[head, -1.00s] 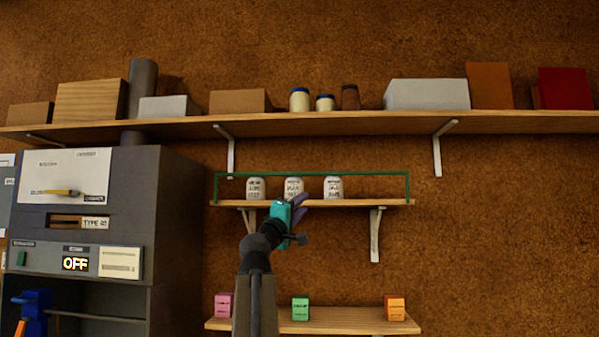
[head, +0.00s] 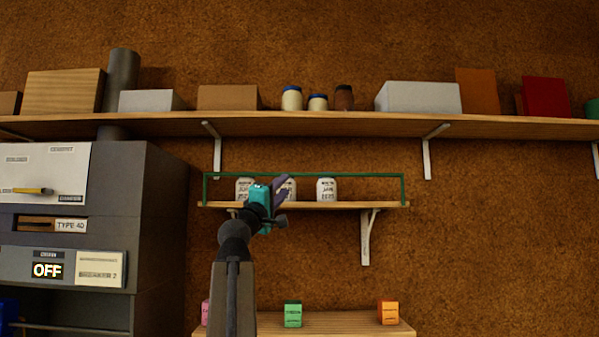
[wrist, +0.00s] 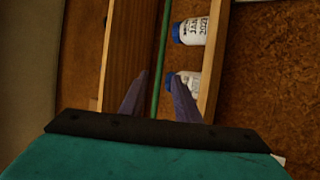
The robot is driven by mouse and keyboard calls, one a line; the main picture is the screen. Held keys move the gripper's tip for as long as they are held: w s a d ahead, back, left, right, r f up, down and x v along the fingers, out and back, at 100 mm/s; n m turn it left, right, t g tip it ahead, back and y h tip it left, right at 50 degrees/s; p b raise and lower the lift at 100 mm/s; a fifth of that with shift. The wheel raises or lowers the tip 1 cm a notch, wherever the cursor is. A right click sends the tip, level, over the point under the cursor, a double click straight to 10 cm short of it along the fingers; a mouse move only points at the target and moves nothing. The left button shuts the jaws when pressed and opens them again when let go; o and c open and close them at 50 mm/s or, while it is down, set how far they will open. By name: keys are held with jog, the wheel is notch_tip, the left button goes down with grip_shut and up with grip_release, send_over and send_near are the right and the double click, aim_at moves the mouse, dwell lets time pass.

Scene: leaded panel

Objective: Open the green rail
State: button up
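The green rail (head: 345,175) runs as a thin bar in front of and above the small shelf (head: 385,205), with a short upright at each end. Several white jars stand behind it, including one at the right (head: 326,189). My gripper (head: 281,183) is in front of the rail left of centre and covers part of the jars. In the wrist view my gripper (wrist: 157,74) has its two fingers apart, and the green rail (wrist: 163,45) runs between them in the picture. Whether the fingers reach around the rail is unclear. Nothing is held.
A long upper shelf (head: 330,122) with boxes and jars hangs above the rail. A grey cabinet (head: 150,210) showing OFF stands at left. A lower shelf (head: 340,322) holds coloured boxes, including a green one (head: 293,314). The wall right of the rail is bare.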

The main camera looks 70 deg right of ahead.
jog(key=p+x, duration=0.4)
jog(key=x, duration=1)
jog(key=shift+f, duration=0.15)
jog(key=shift+c, duration=0.4)
grip_shut()
